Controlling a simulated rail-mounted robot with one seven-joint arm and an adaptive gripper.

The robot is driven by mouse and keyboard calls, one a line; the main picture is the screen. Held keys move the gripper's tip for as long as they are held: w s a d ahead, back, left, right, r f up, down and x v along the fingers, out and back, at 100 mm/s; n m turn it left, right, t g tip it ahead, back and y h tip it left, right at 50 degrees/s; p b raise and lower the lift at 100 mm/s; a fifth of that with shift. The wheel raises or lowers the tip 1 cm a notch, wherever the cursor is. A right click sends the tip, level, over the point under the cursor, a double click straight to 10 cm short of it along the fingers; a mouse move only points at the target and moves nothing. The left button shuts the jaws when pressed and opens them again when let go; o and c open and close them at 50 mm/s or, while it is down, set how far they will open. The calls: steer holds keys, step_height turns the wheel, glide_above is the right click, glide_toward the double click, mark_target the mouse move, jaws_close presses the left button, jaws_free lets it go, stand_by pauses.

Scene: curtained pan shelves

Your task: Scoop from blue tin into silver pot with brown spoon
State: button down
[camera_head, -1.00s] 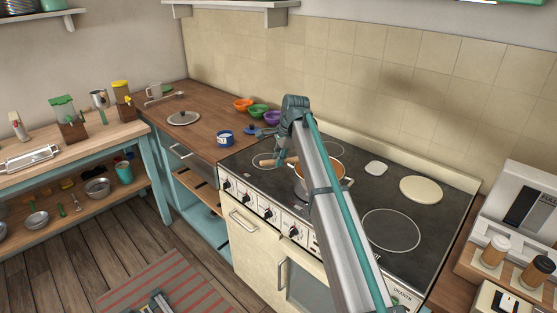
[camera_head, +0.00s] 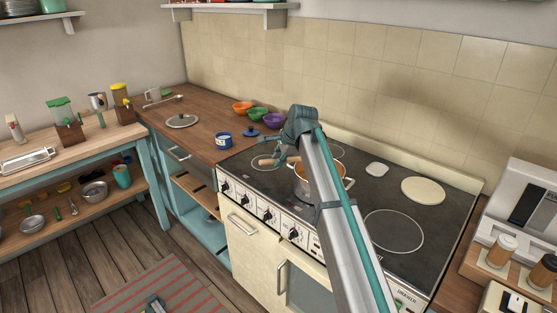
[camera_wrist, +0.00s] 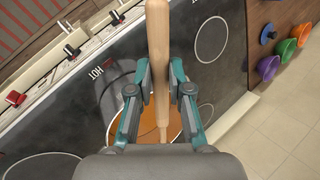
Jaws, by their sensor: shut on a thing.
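My gripper (camera_wrist: 160,86) is shut on the wooden brown spoon (camera_wrist: 158,40). In the head view the spoon's handle (camera_head: 267,162) points left, over the stove. The spoon's far end is hidden behind my gripper in the wrist view. The silver pot (camera_head: 303,187), orange inside, stands on the stove, partly covered by my arm. In the wrist view the pot's orange inside (camera_wrist: 123,136) shows below and behind my fingers. I cannot tell whether the spoon touches the pot. The blue tin (camera_head: 223,140) stands upright on the wooden counter left of the stove; its contents are not clear.
A blue lid (camera_head: 251,132) lies beside the tin. Orange (camera_head: 243,108), green (camera_head: 257,113) and purple (camera_head: 273,120) bowls stand along the wall. A pot lid (camera_head: 182,121) lies on the counter. A pale round plate (camera_head: 423,190) lies on the stove's right side.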

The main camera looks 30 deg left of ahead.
steer(key=t+y+b, duration=0.1)
steer(key=b, duration=0.1)
steer(key=y+b, duration=0.1)
steer(key=b, duration=0.1)
steer(key=shift+s+d+f+t, duration=0.15)
steer(key=shift+t, duration=0.25)
steer(key=t+y+b, duration=0.1)
steer(key=b, duration=0.1)
steer(key=t+y+b, duration=0.1)
steer(key=b, duration=0.1)
steer(key=shift+s+d+f+b, duration=0.1)
steer(key=shift+s+f+b, duration=0.05)
steer(key=shift+f+b, duration=0.25)
steer(key=shift+r, duration=0.25)
